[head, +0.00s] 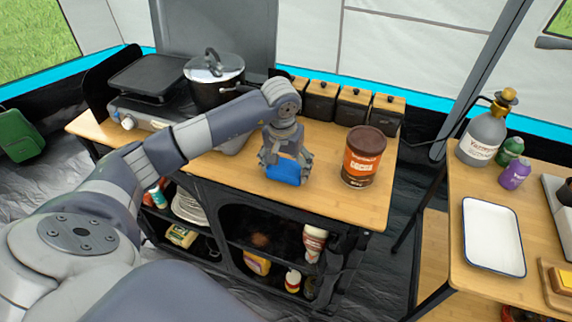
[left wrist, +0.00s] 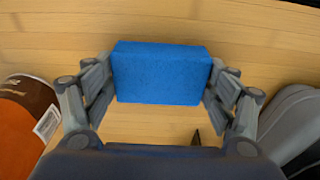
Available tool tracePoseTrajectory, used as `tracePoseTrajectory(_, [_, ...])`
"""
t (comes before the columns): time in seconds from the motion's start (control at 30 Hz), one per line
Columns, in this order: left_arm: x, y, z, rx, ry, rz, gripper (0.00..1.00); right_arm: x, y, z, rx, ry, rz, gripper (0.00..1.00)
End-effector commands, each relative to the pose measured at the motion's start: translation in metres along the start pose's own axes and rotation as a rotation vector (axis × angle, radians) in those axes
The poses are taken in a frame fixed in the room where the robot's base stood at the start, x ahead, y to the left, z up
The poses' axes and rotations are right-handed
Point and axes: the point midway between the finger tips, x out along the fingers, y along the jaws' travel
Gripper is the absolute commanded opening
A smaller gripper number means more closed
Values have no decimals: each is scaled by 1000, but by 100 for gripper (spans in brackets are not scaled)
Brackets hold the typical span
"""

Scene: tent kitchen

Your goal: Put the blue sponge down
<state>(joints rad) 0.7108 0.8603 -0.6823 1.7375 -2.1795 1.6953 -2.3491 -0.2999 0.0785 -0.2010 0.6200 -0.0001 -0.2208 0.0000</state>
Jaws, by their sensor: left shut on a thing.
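The blue sponge (head: 284,171) is a small blue block between the fingers of my left gripper (head: 285,165), over the wooden counter (head: 222,168) near its front edge. In the left wrist view the sponge (left wrist: 160,73) is held level, with a finger of my left gripper (left wrist: 161,85) pressed on each end. Wood shows all around it. I cannot tell whether its underside touches the counter. My right gripper is not in view.
A brown and orange cocoa tin (head: 364,157) stands just right of the sponge. Several dark canisters (head: 353,108) line the back. A pot (head: 214,76) and a stove (head: 140,108) are at the left. A white tray (head: 493,237) lies on the right table.

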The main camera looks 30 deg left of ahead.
Motion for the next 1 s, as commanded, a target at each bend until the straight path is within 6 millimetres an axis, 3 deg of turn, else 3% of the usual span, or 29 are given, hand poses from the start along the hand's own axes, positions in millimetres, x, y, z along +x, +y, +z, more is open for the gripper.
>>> tracePoseTrajectory(0.17, [4, 0, 1, 0, 1, 0, 59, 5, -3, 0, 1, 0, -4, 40])
tracePoseTrajectory(0.2, [3, 0, 0, 0, 1, 0, 85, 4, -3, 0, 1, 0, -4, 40])
tracePoseTrajectory(0.27, [2, 0, 0, 0, 1, 0, 98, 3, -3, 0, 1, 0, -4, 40])
tracePoseTrajectory(0.77, [-1, 0, 0, 0, 0, 0, 98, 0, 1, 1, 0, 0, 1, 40])
tracePoseTrajectory(0.87, [-9, 0, -1, 1, 5, 0, 98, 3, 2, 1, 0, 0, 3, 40])
tracePoseTrajectory(1.0, [-37, 0, -2, 1, 8, 1, 98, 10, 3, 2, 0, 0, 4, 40])
